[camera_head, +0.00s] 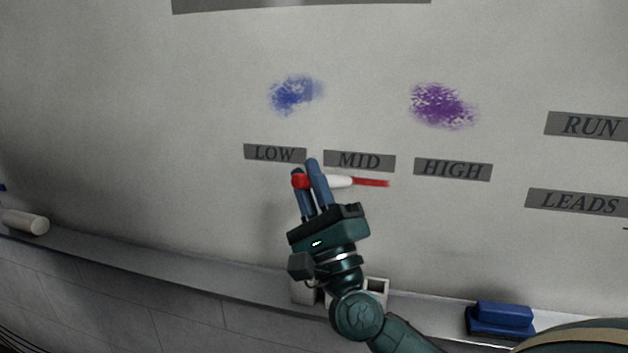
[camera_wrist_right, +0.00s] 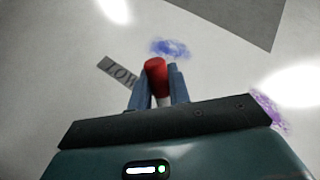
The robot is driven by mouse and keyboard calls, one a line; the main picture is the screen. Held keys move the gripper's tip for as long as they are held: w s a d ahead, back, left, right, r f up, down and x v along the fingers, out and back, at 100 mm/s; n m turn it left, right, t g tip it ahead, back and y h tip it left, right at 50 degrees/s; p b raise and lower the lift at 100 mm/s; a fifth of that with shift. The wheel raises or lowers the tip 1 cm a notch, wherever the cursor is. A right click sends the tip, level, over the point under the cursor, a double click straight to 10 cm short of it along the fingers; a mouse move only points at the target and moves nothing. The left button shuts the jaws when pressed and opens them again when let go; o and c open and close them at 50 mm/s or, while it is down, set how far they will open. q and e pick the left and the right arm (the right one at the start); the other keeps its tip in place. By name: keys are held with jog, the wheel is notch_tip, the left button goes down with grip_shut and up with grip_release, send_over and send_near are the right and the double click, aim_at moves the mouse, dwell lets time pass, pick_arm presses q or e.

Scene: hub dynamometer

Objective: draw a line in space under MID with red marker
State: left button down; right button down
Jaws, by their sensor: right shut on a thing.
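The red marker has a white barrel (camera_head: 340,181) and a red end (camera_head: 300,181). My right gripper (camera_head: 309,172) is shut on it, below the LOW label (camera_head: 275,153) and the MID label (camera_head: 359,161). The marker's red end also shows between the fingers in the right wrist view (camera_wrist_right: 156,72). A short red stroke (camera_head: 372,183) lies under MID, running right from the marker's far end. The exact contact of the tip with the board is hard to tell. My left gripper is not in view.
The whiteboard (camera_head: 200,200) has a blue smudge (camera_head: 295,94) above LOW and a purple smudge (camera_head: 442,105) left of the RUN label (camera_head: 590,126). The HIGH label (camera_head: 453,169) is right of MID. A blue eraser (camera_head: 503,314) sits on the ledge (camera_head: 180,272).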

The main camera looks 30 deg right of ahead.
jog(key=shift+w+a, duration=0.25)
jog(key=shift+w+a, duration=0.4)
jog(key=shift+w, duration=0.1)
jog(key=shift+w+a, duration=0.1)
dwell(0.3)
jog(key=shift+w+a, duration=0.4)
jog(key=shift+w+a, duration=0.4)
jog(key=shift+w, duration=0.2)
